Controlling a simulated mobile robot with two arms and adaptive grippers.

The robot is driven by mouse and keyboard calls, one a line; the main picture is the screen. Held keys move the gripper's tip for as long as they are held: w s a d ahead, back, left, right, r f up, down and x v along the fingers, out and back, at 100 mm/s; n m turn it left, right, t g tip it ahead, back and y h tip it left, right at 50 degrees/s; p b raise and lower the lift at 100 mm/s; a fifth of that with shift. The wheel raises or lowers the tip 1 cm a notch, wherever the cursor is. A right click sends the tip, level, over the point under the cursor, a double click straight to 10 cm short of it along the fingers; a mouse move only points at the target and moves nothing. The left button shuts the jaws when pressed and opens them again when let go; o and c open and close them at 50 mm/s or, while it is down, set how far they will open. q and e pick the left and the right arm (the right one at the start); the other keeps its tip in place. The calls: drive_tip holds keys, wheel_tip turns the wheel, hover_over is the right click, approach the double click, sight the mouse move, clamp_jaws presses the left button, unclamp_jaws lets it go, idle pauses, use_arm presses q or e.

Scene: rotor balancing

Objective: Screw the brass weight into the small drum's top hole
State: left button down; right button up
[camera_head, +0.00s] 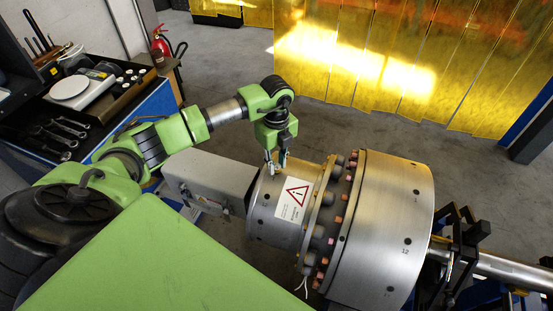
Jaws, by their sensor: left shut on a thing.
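The small drum (263,218) is the narrower steel cylinder at the left end of the rotor, with a white warning label on its side. My left gripper (276,167) points down at the upper side of this drum, just above the label. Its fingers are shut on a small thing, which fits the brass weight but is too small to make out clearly. The fingertips are at or very near the drum's surface. The top hole is hidden by the fingers or too small to see. My right gripper is not in view.
The large drum (390,230) stands right of a ring of bolts (335,220), with a shaft (515,270) beyond it. A grey housing (208,178) is left of the small drum. A tool bench with a scale (70,88) is at upper left. Yellow curtains (400,60) hang behind.

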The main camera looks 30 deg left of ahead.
use_arm(q)
drive_tip(key=shift+n, duration=0.6)
